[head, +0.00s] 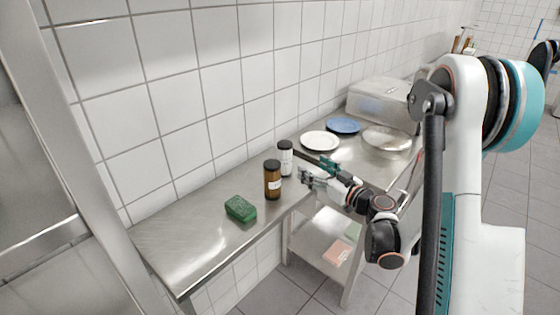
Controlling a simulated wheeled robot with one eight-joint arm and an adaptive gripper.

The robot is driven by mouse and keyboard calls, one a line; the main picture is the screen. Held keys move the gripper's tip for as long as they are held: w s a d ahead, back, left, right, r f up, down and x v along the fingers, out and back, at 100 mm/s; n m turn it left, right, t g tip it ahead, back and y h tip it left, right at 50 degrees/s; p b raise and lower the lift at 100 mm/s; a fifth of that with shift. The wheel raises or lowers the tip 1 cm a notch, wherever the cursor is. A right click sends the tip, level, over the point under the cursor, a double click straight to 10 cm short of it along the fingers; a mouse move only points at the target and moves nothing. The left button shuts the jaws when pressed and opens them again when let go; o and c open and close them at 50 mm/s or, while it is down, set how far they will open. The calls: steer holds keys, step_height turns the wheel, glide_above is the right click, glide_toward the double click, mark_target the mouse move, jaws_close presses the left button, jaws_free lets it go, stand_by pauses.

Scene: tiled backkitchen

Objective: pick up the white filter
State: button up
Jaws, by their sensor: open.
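A white cylinder with a black lid (286,160) stands upright on the steel counter against the tiled wall, in the head view; it is the only thing here that could be the white filter, but I cannot read its label. My gripper (309,169) is open just to the right of it, fingers pointing left towards it. Nothing shows between the fingers. I cannot tell whether a fingertip touches the cylinder.
A brown bottle with a black lid (272,181) stands just in front of the cylinder. A green sponge (240,209) lies to the left on the counter (190,240). Behind are a white plate (320,141), a blue plate (343,125), a metal bowl (387,140) and a steel box (380,101).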

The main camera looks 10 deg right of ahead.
mark_target(289, 153)
steer(key=x, duration=0.7)
steer(key=shift+w+f+p, duration=0.3)
steer(key=shift+f, duration=0.05)
steer(key=b+x, duration=0.1)
steer(key=x, duration=0.4)
steer(key=shift+a+r+b, duration=0.15)
steer(key=shift+b, duration=0.2)
steer(key=shift+w+a+r, duration=0.1)
steer(key=shift+w+a, duration=0.05)
steer(key=shift+w, duration=0.35)
steer(key=c, duration=1.2)
